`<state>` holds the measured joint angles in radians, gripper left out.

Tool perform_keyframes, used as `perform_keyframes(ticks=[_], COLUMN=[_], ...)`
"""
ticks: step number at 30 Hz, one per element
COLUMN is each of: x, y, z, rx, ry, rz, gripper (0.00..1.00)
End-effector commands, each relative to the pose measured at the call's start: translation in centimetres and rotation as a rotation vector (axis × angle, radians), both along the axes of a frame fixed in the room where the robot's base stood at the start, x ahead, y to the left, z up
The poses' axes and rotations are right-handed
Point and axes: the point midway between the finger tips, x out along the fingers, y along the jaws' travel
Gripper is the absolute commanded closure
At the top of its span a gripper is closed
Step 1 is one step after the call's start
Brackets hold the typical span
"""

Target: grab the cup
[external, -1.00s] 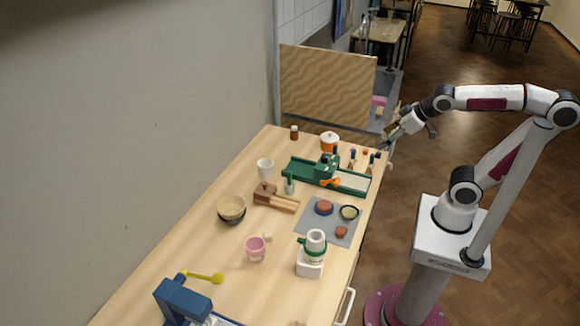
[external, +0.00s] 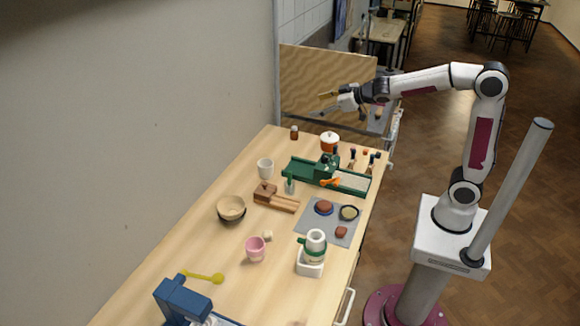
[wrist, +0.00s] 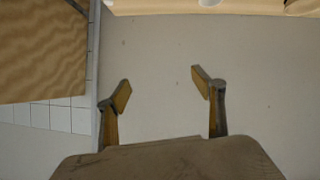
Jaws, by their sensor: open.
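Several cup-like things stand on the wooden table (external: 206,246) in the external view. A pink cup (external: 255,250) stands near the middle of the front half. A plain white cup (external: 265,168) stands farther back, by the wall side. My gripper (external: 326,103) is open and empty, in the air above the table's far end, well away from all of these. In the wrist view its two fingers (wrist: 161,90) are spread before a bare wall; no cup can be made out there.
A wooden board (external: 325,85) stands behind the table's far end. A bowl (external: 231,206) and a grey mat (external: 312,232) flank the middle.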

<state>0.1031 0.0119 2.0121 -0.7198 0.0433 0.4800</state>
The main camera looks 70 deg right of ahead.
Motion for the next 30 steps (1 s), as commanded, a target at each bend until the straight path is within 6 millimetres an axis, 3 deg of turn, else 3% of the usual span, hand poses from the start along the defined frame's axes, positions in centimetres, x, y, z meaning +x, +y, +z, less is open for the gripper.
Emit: perform_keyframes(ticks=[6,15,21,30], x=[5.1,10.7,13.6,16.1], y=[1.0,3.1,4.8,7.6], z=[-1.3,-4.1,-7.0,-12.6], rx=[0.004,0.035,0.073,0.152], ry=[-0.049,-0.093,-0.103,-0.083], rz=[0.087,0.231,0.337,0.506], gripper=[0.32,0.32,0.32,0.32])
